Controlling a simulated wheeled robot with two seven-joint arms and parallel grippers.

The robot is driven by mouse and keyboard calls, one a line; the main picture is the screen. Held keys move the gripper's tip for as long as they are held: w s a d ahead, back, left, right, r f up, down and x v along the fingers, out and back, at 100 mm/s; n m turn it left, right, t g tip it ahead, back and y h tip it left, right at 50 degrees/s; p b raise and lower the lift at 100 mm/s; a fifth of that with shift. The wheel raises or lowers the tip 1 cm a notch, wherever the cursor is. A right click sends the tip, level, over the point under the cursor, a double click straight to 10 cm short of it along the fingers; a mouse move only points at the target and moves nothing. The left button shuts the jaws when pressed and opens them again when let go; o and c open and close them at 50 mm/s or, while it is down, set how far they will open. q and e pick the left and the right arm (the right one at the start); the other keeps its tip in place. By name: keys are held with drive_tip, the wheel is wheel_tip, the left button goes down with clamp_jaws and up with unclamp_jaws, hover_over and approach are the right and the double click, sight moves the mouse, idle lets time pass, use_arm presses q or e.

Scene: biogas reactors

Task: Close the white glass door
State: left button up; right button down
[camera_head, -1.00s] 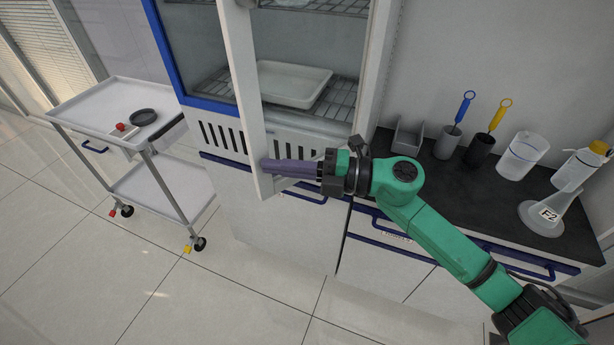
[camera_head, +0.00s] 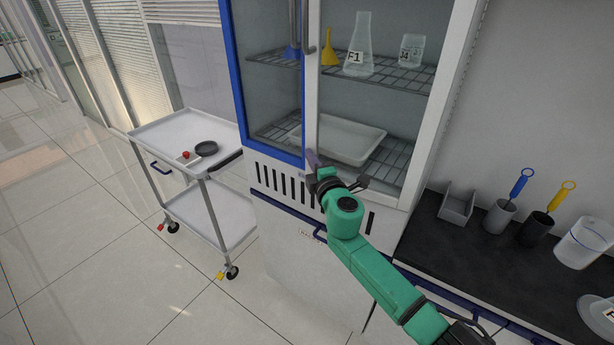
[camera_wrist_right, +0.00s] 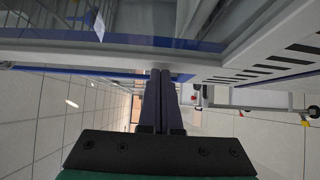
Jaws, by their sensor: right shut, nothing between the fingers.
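The white glass door (camera_head: 312,100) is the right-hand door of the cabinet, with a grey bar handle near its left edge. It stands close to the cabinet front, beside the blue-framed glass door (camera_head: 264,145). I cannot tell whether it is fully flush. My right gripper (camera_head: 313,157) is at the lower left corner of the white door, its fingers together and empty. In the right wrist view, the right gripper's purple fingers (camera_wrist_right: 160,76) lie side by side, with glass and door frames above them. Whether they touch the door is unclear. My left gripper is not in view.
A white tray (camera_head: 345,139), a flask (camera_head: 358,50) and a yellow funnel (camera_head: 330,55) are inside the cabinet. A trolley (camera_head: 165,136) stands to the left. A dark counter (camera_head: 470,262) with brushes and beakers lies to the right. The floor at left is clear.

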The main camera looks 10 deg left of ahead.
sight(317, 152)
drive_tip(key=w+h, duration=0.1)
drive_tip(key=w+d+m+h+b, duration=0.1)
drive_tip(key=w, duration=0.1)
drive_tip(key=shift+w+t, duration=0.15)
drive_tip(key=shift+t, duration=0.25)
drive_tip(key=shift+r+m+b, duration=0.2)
drive_tip(key=shift+m+b, duration=0.1)
drive_tip(key=shift+d, duration=0.15)
